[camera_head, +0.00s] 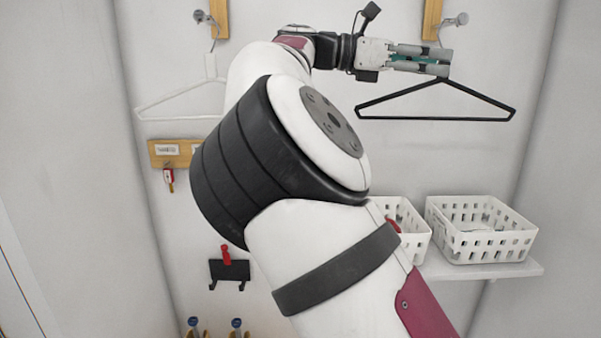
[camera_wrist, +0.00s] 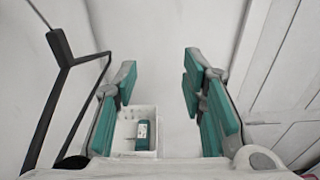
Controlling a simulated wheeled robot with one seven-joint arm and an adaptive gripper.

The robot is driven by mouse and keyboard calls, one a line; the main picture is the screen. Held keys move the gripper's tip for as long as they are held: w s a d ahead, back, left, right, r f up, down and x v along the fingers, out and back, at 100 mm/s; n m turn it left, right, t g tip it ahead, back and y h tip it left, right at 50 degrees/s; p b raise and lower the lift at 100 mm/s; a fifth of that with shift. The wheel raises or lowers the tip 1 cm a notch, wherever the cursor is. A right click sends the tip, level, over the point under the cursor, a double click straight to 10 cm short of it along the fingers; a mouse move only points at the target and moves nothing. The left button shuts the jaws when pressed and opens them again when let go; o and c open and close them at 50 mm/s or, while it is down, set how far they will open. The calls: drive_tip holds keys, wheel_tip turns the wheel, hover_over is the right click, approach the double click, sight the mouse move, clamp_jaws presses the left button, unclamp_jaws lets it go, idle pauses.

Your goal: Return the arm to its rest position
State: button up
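My arm spans the middle of the head view. My gripper (camera_head: 448,62) is stretched out to the right near the back wall, in front of the upper part of a black hanger (camera_head: 435,118). In the wrist view my gripper (camera_wrist: 160,85) has its teal-padded fingers wide apart with nothing between them. The black hanger (camera_wrist: 62,95) is left of the fingers there, outside the gap. The hanger's top is partly hidden behind my gripper in the head view.
A white hanger (camera_head: 182,105) hangs from the left hook (camera_head: 203,17); another hook (camera_head: 455,19) is upper right. White baskets (camera_head: 480,240) stand on a shelf (camera_head: 490,270) at lower right. A wooden key rack (camera_head: 168,150) and a black rack (camera_head: 229,271) are on the wall. Side walls close in.

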drive_tip(key=s+d+f+m+y, duration=0.3)
drive_tip(key=s+d+f+y, duration=0.15)
drive_tip(key=d+f, duration=0.4)
drive_tip(key=s+d+f+m+y, duration=0.3)
drive_tip(key=d+f+y, duration=0.2)
drive_tip(key=d+f, duration=0.3)
drive_tip(key=s+a+f+m+t+y, duration=0.2)
drive_tip(key=s+a+f+m, duration=0.1)
drive_tip(key=s+a, duration=0.3)
drive_tip(key=s+a+f+m+t+y, duration=0.2)
drive_tip(key=s+a+f+m+y, duration=0.1)
drive_tip(key=s+a, duration=0.4)
drive_tip(key=s+a+f+m+t+y, duration=0.2)
drive_tip(key=s+a+f+m, duration=0.2)
drive_tip(key=s+a, duration=0.3)
drive_tip(key=s+m, duration=0.1)
drive_tip(key=s, duration=0.3)
drive_tip(key=shift+a+f+m+y, duration=0.2)
drive_tip(key=shift+f+m+y, duration=0.1)
drive_tip(key=shift+y, duration=0.05)
idle(2.2)
